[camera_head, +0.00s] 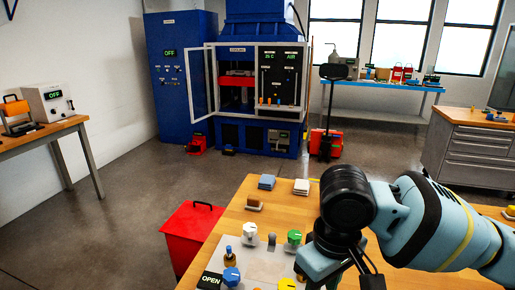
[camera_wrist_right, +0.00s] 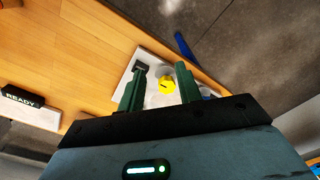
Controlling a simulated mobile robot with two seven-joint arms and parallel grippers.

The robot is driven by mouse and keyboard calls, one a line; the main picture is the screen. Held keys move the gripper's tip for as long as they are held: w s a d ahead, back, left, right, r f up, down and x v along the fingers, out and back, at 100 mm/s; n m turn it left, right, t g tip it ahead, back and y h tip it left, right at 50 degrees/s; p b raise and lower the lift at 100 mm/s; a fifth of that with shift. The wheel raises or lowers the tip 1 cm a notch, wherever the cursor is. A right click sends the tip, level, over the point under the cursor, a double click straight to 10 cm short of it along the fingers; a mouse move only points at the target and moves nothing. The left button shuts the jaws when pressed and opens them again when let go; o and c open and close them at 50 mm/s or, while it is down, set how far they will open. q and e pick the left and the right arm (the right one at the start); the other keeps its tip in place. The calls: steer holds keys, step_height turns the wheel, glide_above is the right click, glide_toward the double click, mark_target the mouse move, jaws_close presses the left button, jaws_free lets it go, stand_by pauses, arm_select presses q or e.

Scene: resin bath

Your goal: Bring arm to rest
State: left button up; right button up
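My right arm (camera_head: 430,220) reaches in from the right over the wooden table (camera_head: 240,205). In the right wrist view my right gripper (camera_wrist_right: 162,75) has its two green fingers spread apart with nothing held between them. A yellow knob (camera_wrist_right: 168,85) on a pale panel (camera_wrist_right: 150,52) shows in the gap, seemingly beyond the fingertips. In the head view the right gripper's fingers are hidden or out of frame below the arm. My left arm and gripper are not in view.
The panel also carries a white knob (camera_head: 250,231), a green knob (camera_head: 294,237), a blue knob (camera_head: 231,275) and an OPEN sign (camera_head: 209,281). Small blocks (camera_head: 267,182) lie behind it. A red bin (camera_head: 196,232) stands left of the table. The floor beyond is mostly clear.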

steer(key=s+a+f+m+t+y, duration=0.15)
steer(key=a+f+y, duration=0.3)
steer(key=f, duration=0.45)
steer(key=a+f+m+t+y, duration=0.1)
steer(key=a+f+t+y, duration=0.25)
steer(key=a+f, duration=0.45)
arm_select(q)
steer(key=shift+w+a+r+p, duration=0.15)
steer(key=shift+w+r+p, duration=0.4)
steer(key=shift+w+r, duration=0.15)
arm_select(e)
steer(key=s+d+f+m+t+h, duration=0.2)
steer(key=s+d+f+h, duration=0.4)
steer(key=s+d+f, duration=1.2)
steer(key=s+d+t, duration=0.1)
steer(key=s+d, duration=0.1)
steer(key=d, duration=0.1)
steer(key=shift+s+d+f+t, duration=0.25)
steer(key=shift+s+f+t, duration=0.05)
steer(key=shift+f, duration=0.05)
